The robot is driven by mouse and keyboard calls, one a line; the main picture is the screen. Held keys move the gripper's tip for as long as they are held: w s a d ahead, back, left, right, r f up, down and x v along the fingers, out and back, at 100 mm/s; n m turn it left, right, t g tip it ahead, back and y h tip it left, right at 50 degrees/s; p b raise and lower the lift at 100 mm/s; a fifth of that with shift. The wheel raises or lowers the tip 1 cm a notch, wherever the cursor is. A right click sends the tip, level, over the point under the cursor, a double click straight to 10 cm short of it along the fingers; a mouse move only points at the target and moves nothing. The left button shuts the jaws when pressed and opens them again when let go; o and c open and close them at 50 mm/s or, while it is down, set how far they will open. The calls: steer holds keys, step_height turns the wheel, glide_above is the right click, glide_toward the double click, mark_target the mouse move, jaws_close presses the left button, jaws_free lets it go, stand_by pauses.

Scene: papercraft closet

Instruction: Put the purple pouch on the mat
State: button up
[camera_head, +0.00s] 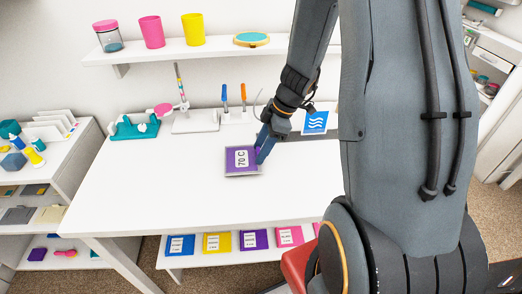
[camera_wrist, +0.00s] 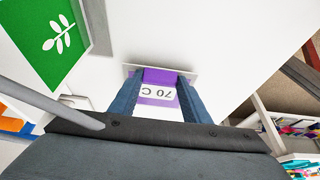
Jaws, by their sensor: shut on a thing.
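The purple pouch (camera_head: 230,161) has a white label reading "70 C" and a pale grey edge along one side. My gripper (camera_head: 262,154) is shut on it over the middle of the white desk. In the wrist view the pouch (camera_wrist: 158,77) sits between the two blue fingers of my gripper (camera_wrist: 160,92), its label upside down. I cannot tell whether it touches the desk. A dark grey flat strip (camera_head: 320,138), perhaps the mat, lies at the back right of the desk, partly hidden by my arm.
A blue wave card (camera_head: 315,122) stands at the back. A green leaf card (camera_wrist: 48,38) shows in the wrist view. A teal tool (camera_head: 134,128) and a grey stand (camera_head: 195,122) line the desk's back. The desk's front left (camera_head: 140,195) is clear.

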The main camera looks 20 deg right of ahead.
steer(key=shift+f, duration=0.75)
steer(key=shift+f, duration=0.15)
steer(key=o, duration=1)
steer(key=shift+o, duration=0.2)
